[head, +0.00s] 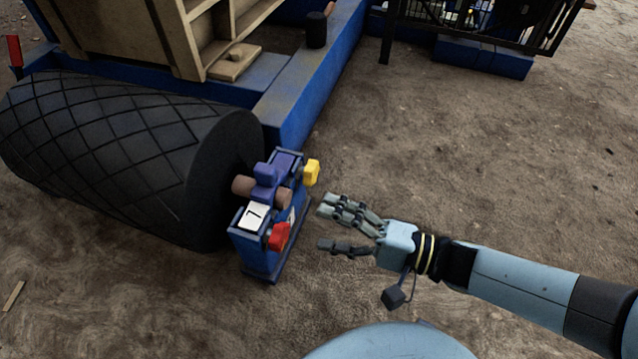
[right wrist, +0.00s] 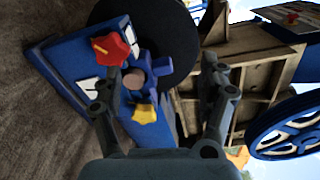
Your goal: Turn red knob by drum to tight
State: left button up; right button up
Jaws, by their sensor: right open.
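The red knob (head: 278,236) sits on the near side of a blue bearing block (head: 258,252) at the end of the black drum (head: 120,155). A yellow knob (head: 312,172) sits on the far side of the same block. My right gripper (head: 322,227) is open and empty, to the right of the block and apart from both knobs. In the right wrist view the red knob (right wrist: 111,47) shows beyond the left finger, and the yellow knob (right wrist: 145,112) shows between the fingers (right wrist: 160,75). My left gripper is not in view.
The blue frame (head: 300,100) and a wooden structure (head: 190,35) stand behind the drum. A black railing (head: 480,30) is at the back right. Bare dirt ground (head: 480,150) lies open to the right. A blue wheel (right wrist: 290,125) shows in the right wrist view.

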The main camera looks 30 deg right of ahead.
jog(key=shift+v, duration=2.5)
jog(key=shift+f, duration=0.1)
jog(key=shift+p, duration=0.3)
